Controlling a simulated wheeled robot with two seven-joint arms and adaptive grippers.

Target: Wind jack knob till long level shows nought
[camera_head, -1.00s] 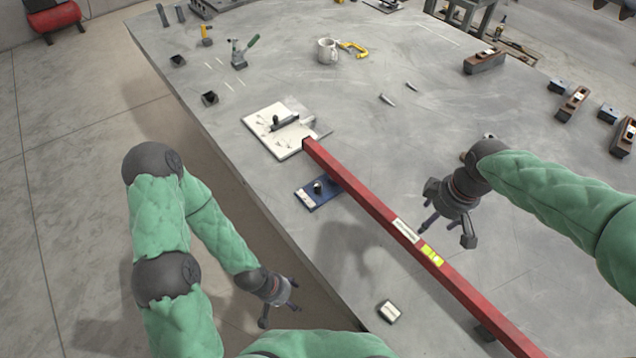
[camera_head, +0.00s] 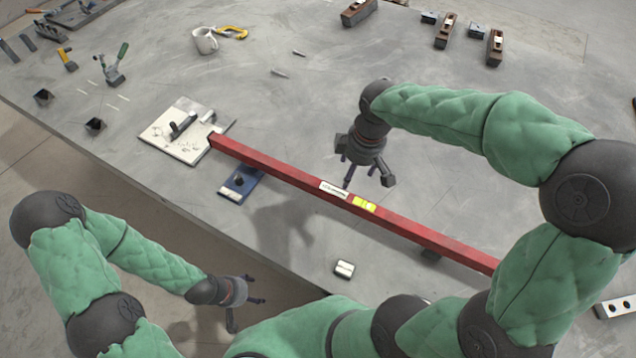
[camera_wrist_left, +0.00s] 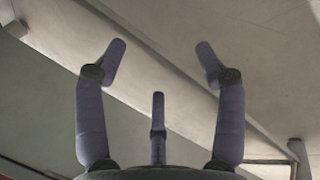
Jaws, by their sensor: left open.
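The long level (camera_head: 290,179) is a red bar lying slantwise over the grey table, with a white label and a yellow vial (camera_head: 363,204); the bubble is too small to read. Its far left end reaches a white plate (camera_head: 160,135). A blue block with a dark round knob (camera_head: 239,181) stands beside the bar near that end, possibly the jack. My left gripper (camera_head: 257,300) is open and empty, low off the table's front edge; its spread fingers show in the left wrist view (camera_wrist_left: 160,75). My right gripper (camera_head: 368,178) hangs behind the bar near the vial, fingers apart and empty.
A small pale block (camera_head: 344,268) lies in front of the bar. A mug (camera_head: 205,41), a yellow clamp (camera_head: 232,32) and a green-handled tool (camera_head: 116,67) stand at the back left. Wooden planes (camera_head: 446,30) stand at the back right. The table behind the bar is mostly clear.

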